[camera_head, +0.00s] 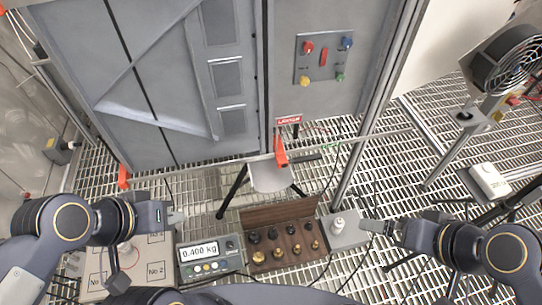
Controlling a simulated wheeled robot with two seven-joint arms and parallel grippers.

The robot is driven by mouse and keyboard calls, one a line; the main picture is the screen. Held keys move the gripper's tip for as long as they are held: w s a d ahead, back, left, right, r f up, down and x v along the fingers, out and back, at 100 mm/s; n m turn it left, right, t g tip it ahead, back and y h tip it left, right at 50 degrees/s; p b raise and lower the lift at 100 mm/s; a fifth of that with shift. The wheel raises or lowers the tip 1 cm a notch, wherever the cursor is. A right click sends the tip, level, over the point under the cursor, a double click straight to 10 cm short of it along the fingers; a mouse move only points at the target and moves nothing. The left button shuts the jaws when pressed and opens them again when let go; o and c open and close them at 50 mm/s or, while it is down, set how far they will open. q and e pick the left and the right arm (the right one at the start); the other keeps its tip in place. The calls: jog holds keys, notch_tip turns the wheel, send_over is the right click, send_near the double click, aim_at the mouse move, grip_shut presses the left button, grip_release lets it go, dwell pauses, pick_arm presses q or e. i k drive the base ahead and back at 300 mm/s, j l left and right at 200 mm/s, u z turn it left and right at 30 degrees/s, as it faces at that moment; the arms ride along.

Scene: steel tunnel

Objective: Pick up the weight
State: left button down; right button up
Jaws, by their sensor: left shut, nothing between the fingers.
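A wooden weight box (255,215) lies open at the bottom middle, with several dark and brass-coloured weights (279,252) in it. A pale, bottle-shaped object (338,226) stands on a grey block (347,240) just right of the box; I cannot tell if it is a weight. My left gripper (178,216) is shut and empty, left of the box and above the scale's upper left corner. My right gripper (368,226) points left, close to the pale object; I cannot tell whether its fingers are open or touching anything.
A scale (207,269) reading 0.400 kg stands left of the box. A numbered board (155,252) is at its left. A large grey steel door (160,80) and a panel with coloured buttons (323,59) are behind. A fan (512,60) stands far right.

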aim_at(273, 231)
jog(key=k+u, duration=0.1)
jog(key=l+u, duration=0.45)
jog(key=u, duration=0.25)
jog(key=k+l+u, duration=0.1)
jog(key=l+u, duration=0.2)
